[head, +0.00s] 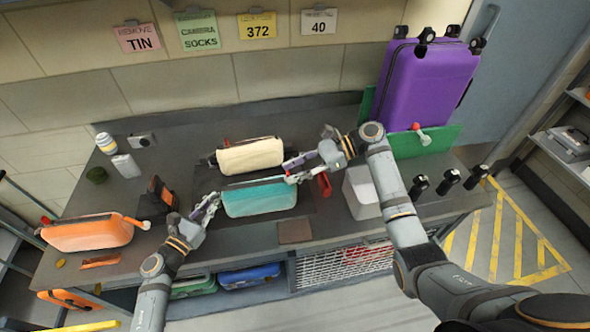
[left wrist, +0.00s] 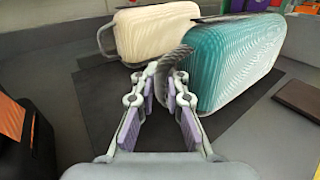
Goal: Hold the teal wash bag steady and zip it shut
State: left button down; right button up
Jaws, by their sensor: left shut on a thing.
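The teal wash bag (head: 260,199) lies on a dark mat in the middle of the bench. A pale line runs along its top edge; I cannot make out the zip pull. My left gripper (head: 212,203) is at the bag's left end. In the left wrist view its fingers (left wrist: 163,88) are shut on a grey woven strap (left wrist: 172,62) at the near end of the teal bag (left wrist: 236,58). My right gripper (head: 291,172) is at the bag's top right corner. Its fingertips are too small to tell what is between them.
A cream bag (head: 250,156) lies just behind the teal one. An orange bag (head: 88,233) is at the left, a purple suitcase (head: 427,84) at the back right. A white box (head: 361,192) and a brown square (head: 294,231) are on the bench.

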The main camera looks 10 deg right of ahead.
jog(key=v, duration=1.2)
pick_arm(q)
jog(key=c, duration=1.3)
grip_release()
